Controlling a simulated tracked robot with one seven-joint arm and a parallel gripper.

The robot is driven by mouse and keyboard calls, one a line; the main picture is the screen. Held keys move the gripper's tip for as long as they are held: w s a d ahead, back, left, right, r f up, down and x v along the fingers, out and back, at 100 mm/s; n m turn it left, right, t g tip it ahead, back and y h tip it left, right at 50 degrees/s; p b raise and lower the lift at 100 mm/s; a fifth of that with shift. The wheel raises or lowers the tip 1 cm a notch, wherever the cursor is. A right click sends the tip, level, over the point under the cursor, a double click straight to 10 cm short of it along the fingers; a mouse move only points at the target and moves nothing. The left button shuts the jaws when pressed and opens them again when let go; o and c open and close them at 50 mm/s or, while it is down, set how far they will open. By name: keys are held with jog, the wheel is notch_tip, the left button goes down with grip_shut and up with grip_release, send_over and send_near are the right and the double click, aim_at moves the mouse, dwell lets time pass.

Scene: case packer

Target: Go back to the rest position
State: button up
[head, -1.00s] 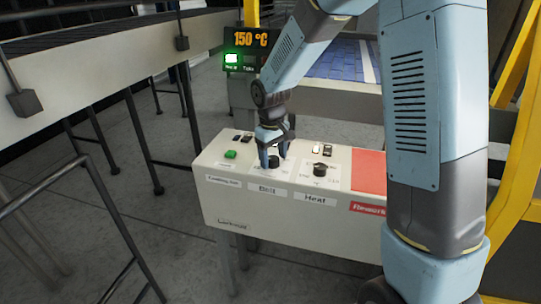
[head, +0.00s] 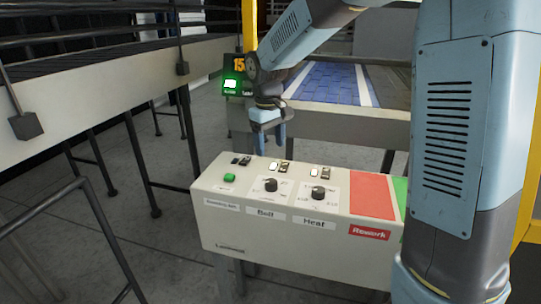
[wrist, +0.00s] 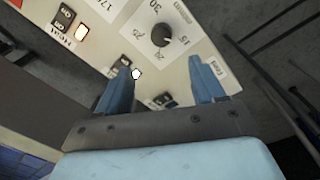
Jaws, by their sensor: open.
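My gripper (head: 270,141) hangs above the back edge of the control box (head: 225,246), clear of it, with its fingers pointing down. In the wrist view its two blue fingers (wrist: 165,90) stand apart with nothing held between them. The box carries a black Belt knob (head: 270,185) and a black Heat knob (head: 318,192). One black knob (wrist: 162,34) with a numbered dial shows beyond the fingers in the wrist view. A green button (head: 229,177) sits at the left of the panel.
A display (head: 240,64) with a lit green button stands behind the gripper, partly covered by my arm. A conveyor (head: 90,86) runs along the left. A blue belt (head: 330,84) lies behind the box. A red Rework area (head: 373,196) is on the box's right. A rail (head: 40,215) stands front left.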

jog(key=shift+r, duration=0.5)
jog(key=s+d+r+m+t, duration=0.2)
jog(key=s+d+r+m, duration=0.1)
jog(key=s+d+r, duration=0.65)
jog(key=s+d+m+t, duration=0.1)
jog(key=s+d, duration=0.3)
jog(key=s, duration=0.4)
jog(key=s+d+f+m+t, duration=0.1)
jog(key=s+d+m+t, duration=0.1)
jog(key=s, duration=0.6)
jog(key=d+m, duration=0.1)
jog(key=d, duration=0.1)
jog(key=shift+d+f, duration=0.3)
jog(key=shift+d, duration=0.1)
